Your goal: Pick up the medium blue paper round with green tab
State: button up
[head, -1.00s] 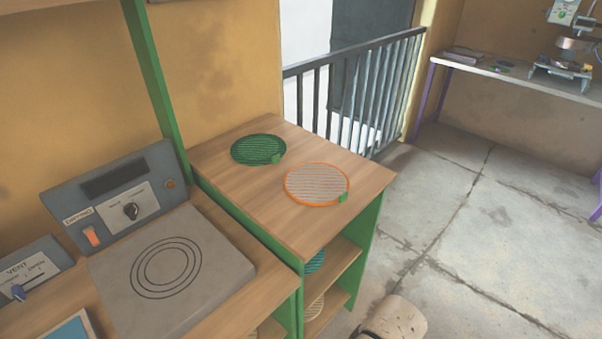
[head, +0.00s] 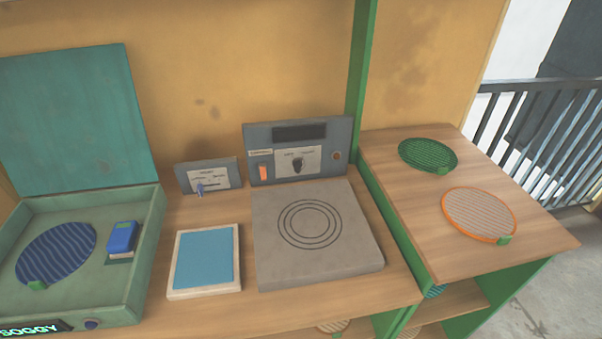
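A blue striped paper round (head: 57,252) with a green tab (head: 37,286) at its lower edge lies inside the open teal box (head: 101,296) at the left of the head view. It lies left of a small blue device in the same box. A dark green round (head: 427,153) and an orange-rimmed striped round (head: 479,213), each with a green tab, lie on the wooden top at the right. My gripper is not in view.
The box's lid (head: 75,120) stands open at the back, and its front display reads SOGGY. A blue pad (head: 206,259), a grey plate with rings (head: 318,260) and control panels (head: 298,150) occupy the bench. A green post (head: 361,75) rises behind. Shelves with more rounds are below right.

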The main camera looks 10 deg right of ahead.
aim_at(58, 251)
jog(key=u, duration=1.15)
